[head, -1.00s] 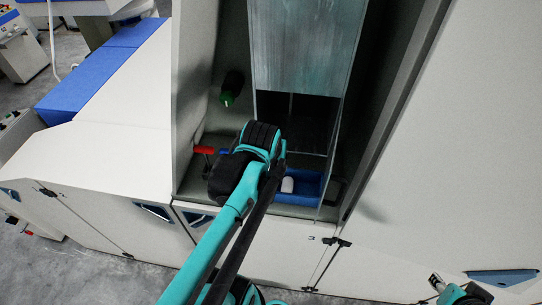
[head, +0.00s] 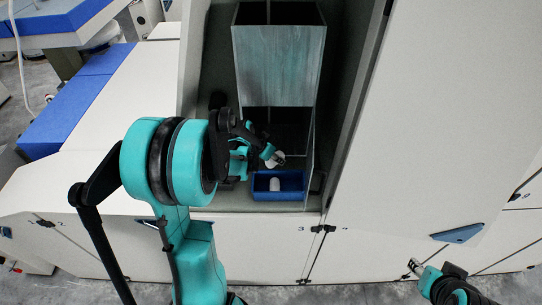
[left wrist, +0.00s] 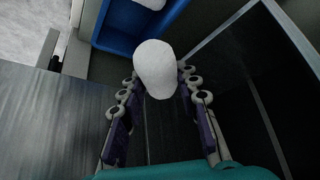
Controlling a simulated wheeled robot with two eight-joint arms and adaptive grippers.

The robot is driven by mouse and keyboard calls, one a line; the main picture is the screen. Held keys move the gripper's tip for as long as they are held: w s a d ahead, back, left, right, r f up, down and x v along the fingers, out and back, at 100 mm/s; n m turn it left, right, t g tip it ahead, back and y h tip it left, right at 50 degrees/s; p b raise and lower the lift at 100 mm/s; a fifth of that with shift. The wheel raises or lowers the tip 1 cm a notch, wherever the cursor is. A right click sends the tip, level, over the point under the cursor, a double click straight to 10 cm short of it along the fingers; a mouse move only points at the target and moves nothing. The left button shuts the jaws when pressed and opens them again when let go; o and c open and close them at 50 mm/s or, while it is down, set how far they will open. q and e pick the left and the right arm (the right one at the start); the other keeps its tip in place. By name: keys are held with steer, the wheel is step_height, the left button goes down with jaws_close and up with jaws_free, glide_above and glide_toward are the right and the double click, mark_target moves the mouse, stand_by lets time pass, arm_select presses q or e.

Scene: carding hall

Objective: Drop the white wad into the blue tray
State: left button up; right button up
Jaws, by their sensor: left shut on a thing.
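My left gripper (head: 268,153) is shut on a white wad (head: 279,158) in the head view, just above and behind the blue tray. In the left wrist view, the wad (left wrist: 155,66) sits between the fingertips (left wrist: 158,80). The blue tray (head: 263,195) stands at the front of the recess; its near part shows at the top of the left wrist view (left wrist: 112,42). A white piece (head: 275,184) lies in the tray. My right gripper (head: 413,266) is at the lower right, away from everything; its jaw state is too small to tell.
A grey metal chute (head: 278,65) with clear side panels rises behind the tray. The recess has a wall on each side. White machine panels (head: 450,120) flank it on the right. My left arm hides the recess's left part.

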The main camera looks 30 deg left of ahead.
arm_select(q)
steer(key=shift+w+f+b, duration=0.15)
steer(key=shift+f+b, duration=0.25)
steer(key=shift+f, duration=0.35)
step_height(320, 180, down, 5)
steer(key=b, duration=0.3)
steer(key=shift+r, duration=0.2)
steer(key=o, duration=0.8)
steer(key=shift+o, duration=0.2)
steer(key=shift+r, duration=0.15)
steer(key=v, duration=1.2)
